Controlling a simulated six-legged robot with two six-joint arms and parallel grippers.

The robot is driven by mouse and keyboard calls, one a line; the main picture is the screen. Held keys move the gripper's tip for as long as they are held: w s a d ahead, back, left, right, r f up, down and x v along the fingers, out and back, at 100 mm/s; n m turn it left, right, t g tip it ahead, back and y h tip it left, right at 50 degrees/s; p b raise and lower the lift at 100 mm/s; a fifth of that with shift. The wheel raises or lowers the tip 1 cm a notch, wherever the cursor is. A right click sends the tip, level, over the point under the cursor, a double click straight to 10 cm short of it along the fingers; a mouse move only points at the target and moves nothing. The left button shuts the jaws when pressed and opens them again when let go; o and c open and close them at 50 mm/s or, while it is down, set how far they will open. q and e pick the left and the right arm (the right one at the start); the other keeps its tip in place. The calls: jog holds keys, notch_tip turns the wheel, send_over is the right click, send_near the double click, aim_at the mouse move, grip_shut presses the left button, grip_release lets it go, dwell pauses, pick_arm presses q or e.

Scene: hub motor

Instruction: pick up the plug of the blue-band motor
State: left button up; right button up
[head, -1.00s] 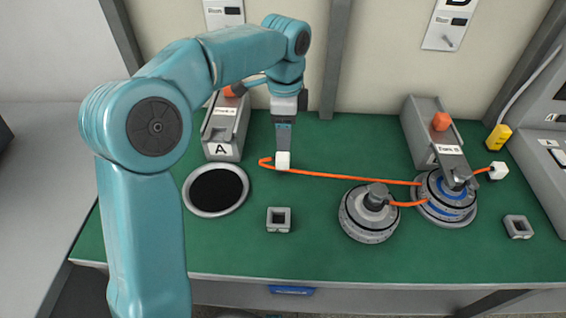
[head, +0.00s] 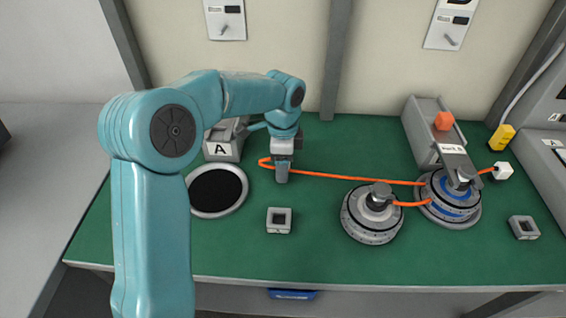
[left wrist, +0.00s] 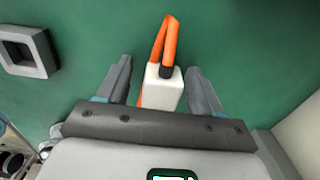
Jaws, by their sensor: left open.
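The blue-band motor (head: 452,201) sits at the right of the green bench under a clamp arm. An orange cable (head: 345,177) runs from its left side to a white plug. My left gripper (head: 282,180) is lowered over that plug and hides it in the head view. In the left wrist view the white plug (left wrist: 162,88) stands between the two open fingers of my left gripper (left wrist: 158,78), with visible gaps on both sides. The orange cable (left wrist: 165,40) bends at its end. My right gripper is not in view.
A plain grey motor (head: 372,213) sits left of the blue-band one, its cable leading toward it. Another white plug (head: 503,171) lies at the far right. A square grey socket (head: 279,221), a round dark pad (head: 217,191) and fixture A (head: 223,150) surround my gripper.

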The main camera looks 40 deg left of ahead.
pick_arm(q)
jog(key=c, duration=1.2)
notch_tip(320, 180, up, 20)
jog(key=p, duration=0.4)
jog(key=shift+d+f+p, duration=0.1)
jog(key=shift+f+p, duration=0.05)
jog(key=shift+p, duration=0.2)
